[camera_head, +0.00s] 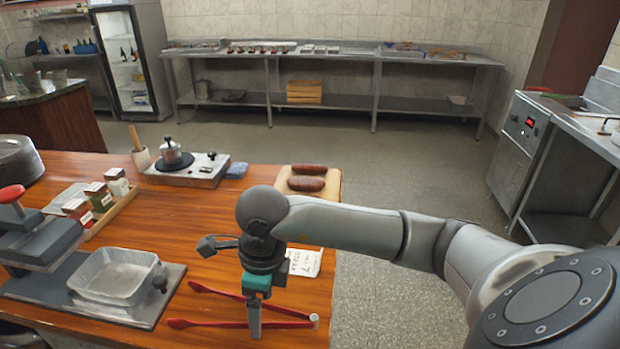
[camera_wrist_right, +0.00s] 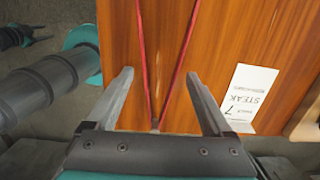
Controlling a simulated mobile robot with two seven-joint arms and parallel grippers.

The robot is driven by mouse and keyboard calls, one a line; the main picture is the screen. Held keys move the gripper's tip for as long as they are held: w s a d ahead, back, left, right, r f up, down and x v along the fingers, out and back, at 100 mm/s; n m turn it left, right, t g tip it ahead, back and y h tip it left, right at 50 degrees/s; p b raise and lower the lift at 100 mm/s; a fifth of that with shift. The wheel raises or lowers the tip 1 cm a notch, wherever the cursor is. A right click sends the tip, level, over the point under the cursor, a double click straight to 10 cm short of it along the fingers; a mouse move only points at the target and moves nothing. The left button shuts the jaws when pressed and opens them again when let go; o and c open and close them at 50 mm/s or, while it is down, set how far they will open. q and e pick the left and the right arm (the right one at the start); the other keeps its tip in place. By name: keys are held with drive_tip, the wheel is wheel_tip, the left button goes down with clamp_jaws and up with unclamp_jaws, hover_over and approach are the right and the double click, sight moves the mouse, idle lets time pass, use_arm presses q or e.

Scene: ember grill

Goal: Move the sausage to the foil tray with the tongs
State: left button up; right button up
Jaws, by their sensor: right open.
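Red tongs (camera_head: 215,323) lie spread in a V on the wooden table, joined end near the table's right edge. My right gripper (camera_head: 254,325) points down at the tongs. In the right wrist view the gripper (camera_wrist_right: 160,85) is open, one finger on each side of the red tongs (camera_wrist_right: 143,50), with nothing held. Whether its fingertips touch the table is unclear. Two brown sausages (camera_head: 308,169) lie on a light board (camera_head: 332,180) at the table's far right corner. The empty foil tray (camera_head: 120,290) sits at the left. My left gripper is not in view.
A steak card (camera_head: 305,262) lies behind the tongs, partly hidden by my arm. Spice boxes (camera_head: 98,196) and a small burner (camera_head: 187,174) stand farther back. The table middle is clear.

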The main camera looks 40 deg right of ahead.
drive_tip(key=shift+w+f+b, duration=0.1)
drive_tip(key=shift+f+b, duration=0.25)
drive_tip(key=shift+f, duration=0.35)
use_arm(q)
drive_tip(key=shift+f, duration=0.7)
use_arm(e)
drive_tip(key=shift+c, duration=0.2)
drive_tip(key=c, duration=0.7)
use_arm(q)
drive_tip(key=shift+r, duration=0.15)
use_arm(e)
drive_tip(key=shift+o, duration=0.2)
drive_tip(key=shift+r, duration=0.2)
use_arm(q)
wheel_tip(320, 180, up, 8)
drive_tip(key=p, duration=0.8)
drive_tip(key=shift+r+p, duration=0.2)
drive_tip(key=shift+p, duration=0.15)
use_arm(e)
wheel_tip(320, 180, up, 12)
drive_tip(key=shift+f, duration=0.15)
